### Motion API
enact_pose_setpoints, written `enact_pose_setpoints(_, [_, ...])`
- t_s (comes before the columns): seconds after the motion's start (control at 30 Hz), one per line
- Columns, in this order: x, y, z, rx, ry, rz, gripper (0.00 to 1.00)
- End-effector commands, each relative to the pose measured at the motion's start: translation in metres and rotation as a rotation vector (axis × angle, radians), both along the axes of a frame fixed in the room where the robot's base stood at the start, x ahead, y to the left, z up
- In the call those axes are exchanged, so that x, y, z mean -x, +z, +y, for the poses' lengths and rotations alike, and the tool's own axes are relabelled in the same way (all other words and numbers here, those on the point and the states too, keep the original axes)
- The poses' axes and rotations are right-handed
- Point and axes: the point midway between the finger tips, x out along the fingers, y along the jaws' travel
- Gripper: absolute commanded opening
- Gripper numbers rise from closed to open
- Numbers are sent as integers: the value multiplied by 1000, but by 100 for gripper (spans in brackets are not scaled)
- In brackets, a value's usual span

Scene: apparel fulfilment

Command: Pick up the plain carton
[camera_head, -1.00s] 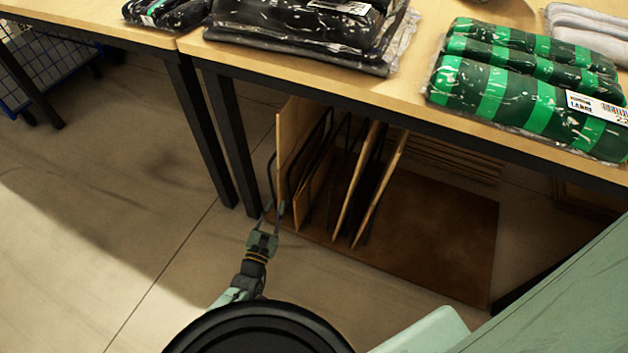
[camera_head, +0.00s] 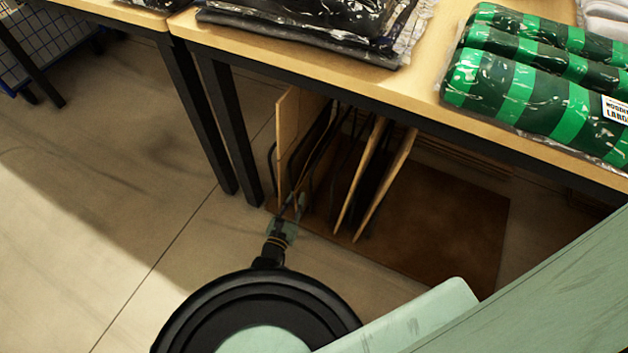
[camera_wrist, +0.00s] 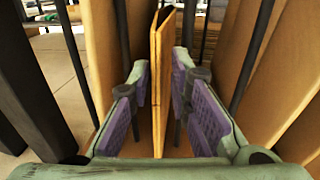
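A thin, flat brown carton without visible print (camera_wrist: 159,85) stands upright on edge between the fingers of my gripper (camera_wrist: 160,105) in the wrist view. The fingers are open, one on each side, with gaps to the carton. In the head view my gripper (camera_head: 291,207) is low at the front of the rack under the table, where the carton is dark and partly hidden. Other flat cartons stand in the rack: a tall one at the left (camera_head: 287,140) and two leaning ones to the right (camera_head: 361,172) (camera_head: 386,184). I cannot tell which one the task names.
Black dividers (camera_wrist: 124,40) separate the cartons closely on both sides. The table (camera_head: 420,95) overhangs the rack, with a black leg (camera_head: 232,135) at left. Bagged green-striped garments (camera_head: 535,90) lie on top. The floor at left (camera_head: 100,210) is clear.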

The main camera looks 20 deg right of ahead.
Motion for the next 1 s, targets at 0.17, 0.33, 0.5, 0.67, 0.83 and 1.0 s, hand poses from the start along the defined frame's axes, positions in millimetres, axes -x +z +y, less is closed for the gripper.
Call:
enact_pose_setpoints(0.17, [-19, 0, -20, 0, -3, -1, 18])
enact_pose_setpoints(0.33, [-25, 0, -25, -1, -1, -1, 18])
enact_pose_setpoints(0.5, [-25, 1, -24, -1, 0, -1, 18])
enact_pose_setpoints(0.67, [-25, 1, -24, -1, 0, -1, 8])
enact_pose_setpoints(0.83, [-25, 1, -24, -1, 0, -1, 0])
enact_pose_setpoints(1.0, [-25, 1, -24, -1, 0, -1, 0])
